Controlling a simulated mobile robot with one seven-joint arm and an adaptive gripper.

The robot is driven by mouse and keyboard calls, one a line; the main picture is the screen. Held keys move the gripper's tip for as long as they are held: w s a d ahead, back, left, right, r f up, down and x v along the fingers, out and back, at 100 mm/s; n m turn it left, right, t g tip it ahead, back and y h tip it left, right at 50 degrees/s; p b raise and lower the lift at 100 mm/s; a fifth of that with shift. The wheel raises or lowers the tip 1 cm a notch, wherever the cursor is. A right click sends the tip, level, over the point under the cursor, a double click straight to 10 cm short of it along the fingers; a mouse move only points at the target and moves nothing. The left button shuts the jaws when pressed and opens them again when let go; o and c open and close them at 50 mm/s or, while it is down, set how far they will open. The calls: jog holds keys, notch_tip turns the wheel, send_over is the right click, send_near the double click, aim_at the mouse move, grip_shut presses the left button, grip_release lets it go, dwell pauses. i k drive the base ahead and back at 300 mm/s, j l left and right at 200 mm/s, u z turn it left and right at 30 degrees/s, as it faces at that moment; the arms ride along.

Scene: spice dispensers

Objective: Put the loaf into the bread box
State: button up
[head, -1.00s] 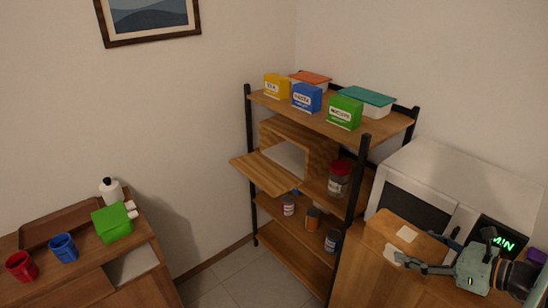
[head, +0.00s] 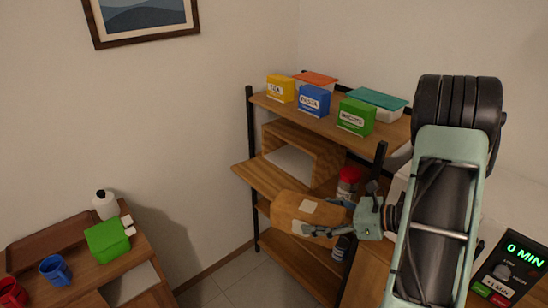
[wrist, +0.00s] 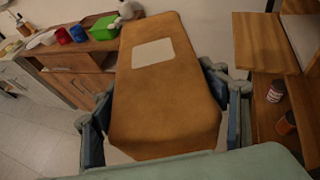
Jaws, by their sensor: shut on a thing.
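The loaf is a brown rounded block (head: 296,212) with a pale label on top. My gripper (head: 325,228) is shut on its right end in the head view and holds it in the air in front of the shelf rack. In the wrist view the loaf (wrist: 165,90) fills the middle, with the fingers (wrist: 165,115) on both its sides. The bread box (head: 290,135) is a wooden box on the rack's second level, with its front flap (head: 262,183) folded down and open. The loaf is outside the box, lower than the flap and to its right. The flap shows at the right of the wrist view (wrist: 262,42).
Yellow, blue and green boxes (head: 313,101) stand on the rack's top shelf. A red-lidded jar (head: 350,180) stands right of the bread box, partly behind my arm. A dark rack post (head: 381,155) rises near my gripper. Jars (wrist: 276,91) stand on a lower shelf.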

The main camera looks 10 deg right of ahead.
aim_at(311, 166)
jog(key=i+j+u, duration=0.15)
jog(key=i, duration=0.25)
jog(key=i+j+u, duration=0.2)
jog(key=i, duration=0.25)
